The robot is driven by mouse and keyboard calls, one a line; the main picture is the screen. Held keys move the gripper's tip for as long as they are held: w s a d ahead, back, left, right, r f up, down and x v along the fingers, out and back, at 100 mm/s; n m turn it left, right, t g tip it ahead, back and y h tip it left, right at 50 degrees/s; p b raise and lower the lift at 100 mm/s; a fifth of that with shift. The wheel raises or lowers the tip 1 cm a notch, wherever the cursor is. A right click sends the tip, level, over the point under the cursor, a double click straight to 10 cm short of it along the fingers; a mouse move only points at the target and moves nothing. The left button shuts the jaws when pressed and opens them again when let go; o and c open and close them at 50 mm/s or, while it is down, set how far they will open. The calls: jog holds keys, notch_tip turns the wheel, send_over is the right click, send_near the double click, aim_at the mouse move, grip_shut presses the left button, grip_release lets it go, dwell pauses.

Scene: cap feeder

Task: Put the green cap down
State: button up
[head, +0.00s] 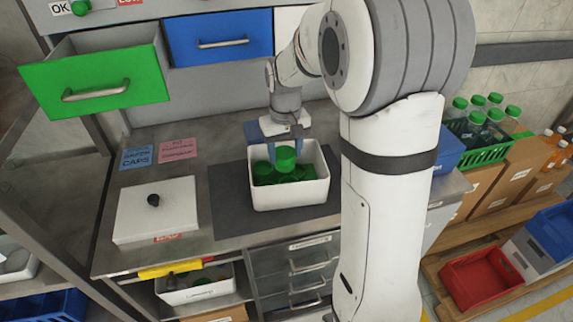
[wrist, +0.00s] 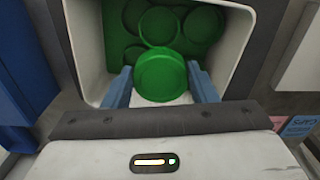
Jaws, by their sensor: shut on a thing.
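A green cap (wrist: 160,75) is held between the two blue fingers of my gripper (wrist: 161,84) in the wrist view. In the head view the same cap (head: 285,158) shows at the fingers of my gripper (head: 285,155), over a white bin (head: 290,204). Several more green caps (head: 270,175) lie in that bin, below the held one. In the wrist view the bin's wall (wrist: 85,40) frames the caps. The exact gap between the held cap and those beneath cannot be told.
The bin stands on a dark mat (head: 228,200) on the grey bench. A white lid (head: 157,212) with a black knob lies to its left. An open green drawer (head: 97,85) and a shut blue drawer (head: 220,38) are above. Blue and pink notes (head: 177,149) lie behind the lid.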

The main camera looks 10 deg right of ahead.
aim_at(287, 176)
jog(key=shift+w+d+f, duration=0.1)
jog(key=shift+d+f, duration=0.1)
jog(key=shift+f, duration=0.9)
jog(key=shift+d+f, duration=0.1)
jog(key=shift+f, duration=1.8)
jog(key=shift+f, duration=0.15)
jog(key=o, duration=0.9)
jog(key=shift+o, duration=0.2)
